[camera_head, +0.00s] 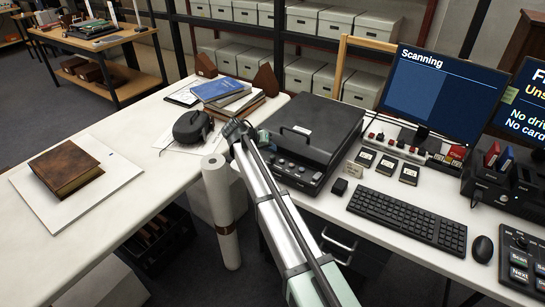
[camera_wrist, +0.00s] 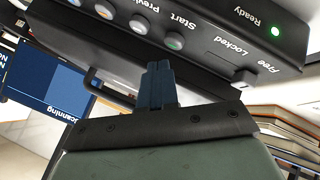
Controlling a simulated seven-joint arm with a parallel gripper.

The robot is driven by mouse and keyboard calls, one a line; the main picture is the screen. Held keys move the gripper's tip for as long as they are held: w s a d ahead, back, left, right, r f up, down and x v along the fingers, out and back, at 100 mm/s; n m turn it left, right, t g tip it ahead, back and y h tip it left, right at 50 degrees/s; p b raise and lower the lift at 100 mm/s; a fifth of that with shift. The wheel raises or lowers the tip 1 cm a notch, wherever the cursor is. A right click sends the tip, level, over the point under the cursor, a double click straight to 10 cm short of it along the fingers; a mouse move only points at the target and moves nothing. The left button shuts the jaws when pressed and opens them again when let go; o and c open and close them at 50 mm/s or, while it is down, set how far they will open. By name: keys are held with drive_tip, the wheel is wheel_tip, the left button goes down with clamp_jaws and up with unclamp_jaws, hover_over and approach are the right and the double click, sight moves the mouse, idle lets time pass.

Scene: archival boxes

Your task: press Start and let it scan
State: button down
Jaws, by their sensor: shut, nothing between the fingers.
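The black flatbed scanner (camera_head: 325,122) sits on the white desk with its lid down. Its front panel carries a row of round buttons. A green Ready light (camera_wrist: 275,31) is lit, and a Locked/Free slider (camera_wrist: 244,78) is on the same panel. My gripper (camera_wrist: 158,66) is shut and empty, its blue fingertips just short of the Start button in the picture; I see no clear contact. The monitor (camera_head: 435,92) reads "Scanning" above a partly filled lighter blue area.
A keyboard (camera_head: 408,217), a mouse (camera_head: 482,249) and small black cards stand right of the scanner. Stacked books (camera_head: 225,92) and a black rounded device (camera_head: 193,127) are to the left. A brown book (camera_head: 66,168) lies on a white board farther left.

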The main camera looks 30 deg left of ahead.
sight(270, 157)
drive_tip(key=shift+r, duration=2.35)
